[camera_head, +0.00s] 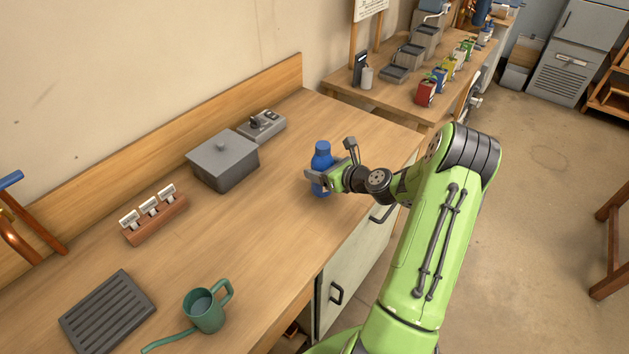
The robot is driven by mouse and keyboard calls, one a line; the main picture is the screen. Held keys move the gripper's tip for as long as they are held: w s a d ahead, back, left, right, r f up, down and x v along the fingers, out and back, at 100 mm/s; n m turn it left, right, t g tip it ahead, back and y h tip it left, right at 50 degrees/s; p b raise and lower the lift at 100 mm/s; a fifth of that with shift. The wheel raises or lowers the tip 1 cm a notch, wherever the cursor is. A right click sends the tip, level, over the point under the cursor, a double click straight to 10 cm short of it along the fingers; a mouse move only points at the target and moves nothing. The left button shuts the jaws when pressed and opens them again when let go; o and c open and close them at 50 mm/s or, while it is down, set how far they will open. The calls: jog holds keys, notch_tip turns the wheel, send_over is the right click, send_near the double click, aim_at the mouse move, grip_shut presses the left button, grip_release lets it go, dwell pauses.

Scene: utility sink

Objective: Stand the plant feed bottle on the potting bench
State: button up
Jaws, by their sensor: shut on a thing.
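A blue bottle (322,156) with a rounded cap stands upright at the right part of the wooden bench (262,228), near its front edge. I take it to be the plant feed bottle. My gripper (319,180) reaches in from the right and is shut around the bottle's body. The gripper covers the middle of the bottle. Its base seems to be at the bench top, but I cannot tell whether it touches or hangs just above.
A grey lidded box (222,165) and a grey device (262,125) stand behind the bottle. A tag holder (154,217), a dark slatted tray (107,311) and a green watering can (206,310) are to the left. The bench around the bottle is clear. Another table (400,94) stands beyond.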

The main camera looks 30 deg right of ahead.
jog(key=shift+f, duration=1.2)
jog(key=shift+f, duration=0.1)
jog(key=o, duration=1.3)
